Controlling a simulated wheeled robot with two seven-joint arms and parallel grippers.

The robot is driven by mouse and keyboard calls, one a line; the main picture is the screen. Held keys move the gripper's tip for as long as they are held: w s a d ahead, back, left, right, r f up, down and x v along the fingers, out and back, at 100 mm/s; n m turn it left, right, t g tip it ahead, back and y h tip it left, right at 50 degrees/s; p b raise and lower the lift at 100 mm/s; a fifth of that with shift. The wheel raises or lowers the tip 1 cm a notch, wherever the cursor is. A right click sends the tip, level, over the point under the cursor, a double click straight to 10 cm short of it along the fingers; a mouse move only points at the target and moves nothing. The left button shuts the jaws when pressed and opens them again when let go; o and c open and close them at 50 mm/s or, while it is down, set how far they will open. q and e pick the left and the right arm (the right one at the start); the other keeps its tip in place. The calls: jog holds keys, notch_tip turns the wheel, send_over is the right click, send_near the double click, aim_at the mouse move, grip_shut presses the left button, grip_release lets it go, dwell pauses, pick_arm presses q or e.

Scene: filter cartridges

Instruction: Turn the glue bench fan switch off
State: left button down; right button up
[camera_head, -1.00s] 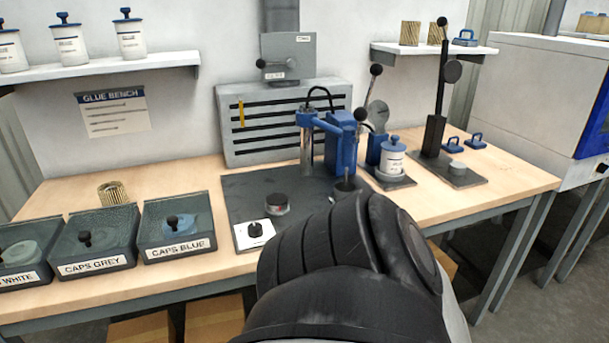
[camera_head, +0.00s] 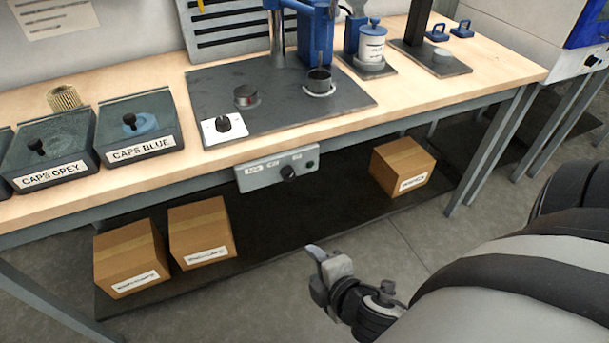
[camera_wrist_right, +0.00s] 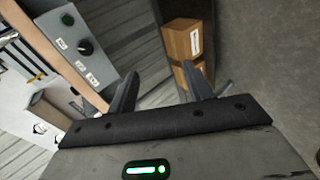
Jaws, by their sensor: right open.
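A grey switch box (camera_head: 277,168) hangs under the front edge of the glue bench, with a black rotary knob (camera_head: 288,172), small labels too small to read and a small round dark green part at its right. It also shows at the upper left of the right wrist view (camera_wrist_right: 75,45), with its knob (camera_wrist_right: 85,47). My right gripper (camera_head: 322,262) is below and in front of the box, apart from it. In the right wrist view its two fingers (camera_wrist_right: 160,88) stand apart with nothing between them. My left gripper is out of view.
A white plate with another black knob (camera_head: 223,127) sits on the bench mat (camera_head: 320,118). Cap bins (camera_head: 140,127) stand to the left. Cardboard boxes (camera_head: 203,230) and another box (camera_head: 402,165) lie on the lower shelf. The space before the switch box is clear.

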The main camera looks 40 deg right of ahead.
jog(key=w+d+n+t+h+b, duration=0.1)
jog(key=d+n+t+h+b, duration=0.2)
jog(key=n, duration=0.6)
jog(key=n+t+y, duration=0.2)
jog(key=n+t, duration=0.2)
jog(key=n, duration=0.8)
send_near(290, 177)
jog(key=w, duration=0.5)
jog(key=w+d+p, duration=0.1)
jog(key=w, duration=0.2)
jog(key=shift+w+r, duration=0.1)
jog(key=c, duration=1)
